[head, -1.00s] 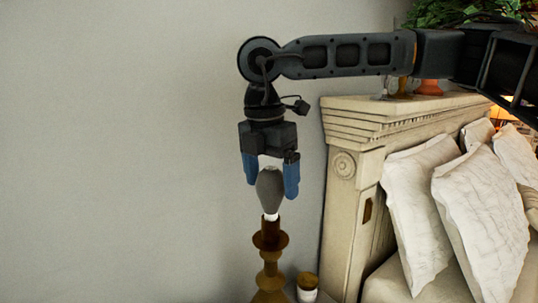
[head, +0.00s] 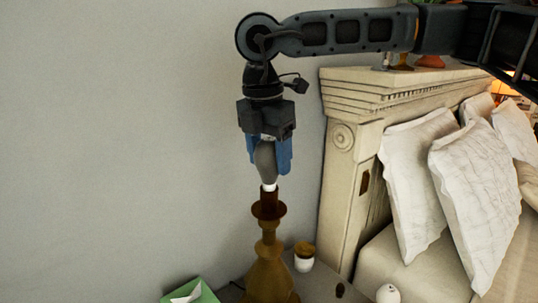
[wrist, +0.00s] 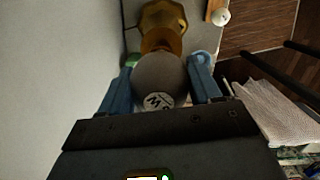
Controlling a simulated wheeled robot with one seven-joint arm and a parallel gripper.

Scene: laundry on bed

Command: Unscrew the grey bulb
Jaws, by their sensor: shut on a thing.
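The grey bulb (head: 265,163) stands upright in the top of a brown-gold lamp base (head: 268,255), its white lower end at the socket (head: 269,200). My gripper (head: 270,165) points straight down from above, with its blue fingers on both sides of the bulb, shut on it. In the wrist view the rounded end of the bulb (wrist: 160,80) fills the space between the blue fingers (wrist: 160,88), with a printed label on it. The lamp base (wrist: 163,22) shows beyond it. The contact of the fingers is partly hidden by the bulb.
The lamp stands on a small table with a white jar with a brown lid (head: 304,258) and a green box (head: 190,292). A cream headboard (head: 340,170) and white pillows (head: 420,190) are at right. A bare wall is at left.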

